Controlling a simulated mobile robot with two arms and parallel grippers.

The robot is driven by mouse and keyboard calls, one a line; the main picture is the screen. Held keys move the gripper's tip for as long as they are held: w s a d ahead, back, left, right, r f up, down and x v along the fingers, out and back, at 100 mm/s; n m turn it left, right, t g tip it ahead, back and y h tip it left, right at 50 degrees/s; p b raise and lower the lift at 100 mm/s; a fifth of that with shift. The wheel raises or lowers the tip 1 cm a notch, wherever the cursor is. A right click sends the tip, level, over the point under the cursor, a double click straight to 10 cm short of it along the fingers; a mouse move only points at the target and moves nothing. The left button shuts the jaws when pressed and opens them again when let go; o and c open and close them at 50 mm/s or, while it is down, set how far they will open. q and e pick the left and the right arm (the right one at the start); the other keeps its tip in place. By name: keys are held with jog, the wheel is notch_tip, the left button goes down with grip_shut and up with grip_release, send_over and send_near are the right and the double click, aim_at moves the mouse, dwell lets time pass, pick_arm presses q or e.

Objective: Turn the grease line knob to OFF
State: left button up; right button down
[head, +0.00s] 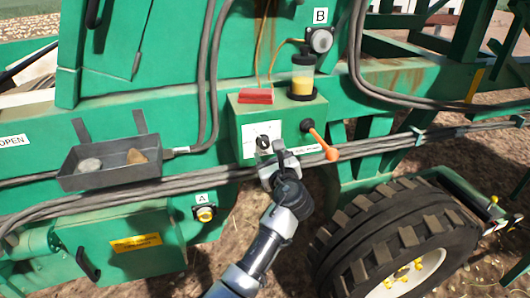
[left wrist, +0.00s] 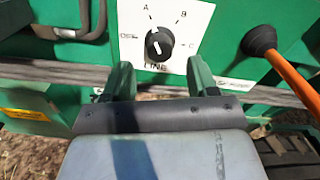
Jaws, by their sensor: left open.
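The grease line knob (left wrist: 159,44) is a round black knob on a white plate (left wrist: 185,17) marked A, B, C and LINE. A small, partly blurred label at its left seems to read OFF. I cannot tell for sure which mark the knob points to. In the head view the knob (head: 263,142) sits on the front of the green box, just above my gripper. My left gripper (head: 277,160) is open and empty. In the left wrist view its two fingers (left wrist: 160,76) stand apart below the knob, with no visible contact.
An orange-handled lever (head: 322,144) stands right of the knob. A grease reservoir (head: 302,76) and red block (head: 256,95) sit on the box. Hoses (head: 210,180) run below the plate. A grey tray (head: 110,165) holds stones at left; a big tyre (head: 395,230) is lower right.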

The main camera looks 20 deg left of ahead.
aim_at(265, 146)
pick_arm(q)
jog(key=b+x, duration=0.1)
jog(key=x, duration=0.2)
jog(key=shift+w+a+f+b, duration=0.15)
jog(key=shift+w+a+b, duration=0.05)
jog(key=shift+w+b, duration=0.15)
jog(key=shift+w+a, duration=0.2)
jog(key=shift+w, duration=0.1)
jog(key=c, duration=0.9)
jog(key=shift+c, duration=0.2)
jog(key=shift+n, duration=0.3)
jog(key=n+b, duration=0.2)
jog(key=n, duration=0.3)
jog(key=shift+n+b, duration=0.3)
jog(key=shift+b, duration=0.05)
jog(key=n+b, duration=0.3)
jog(key=n, duration=0.2)
jog(key=shift+n, duration=0.3)
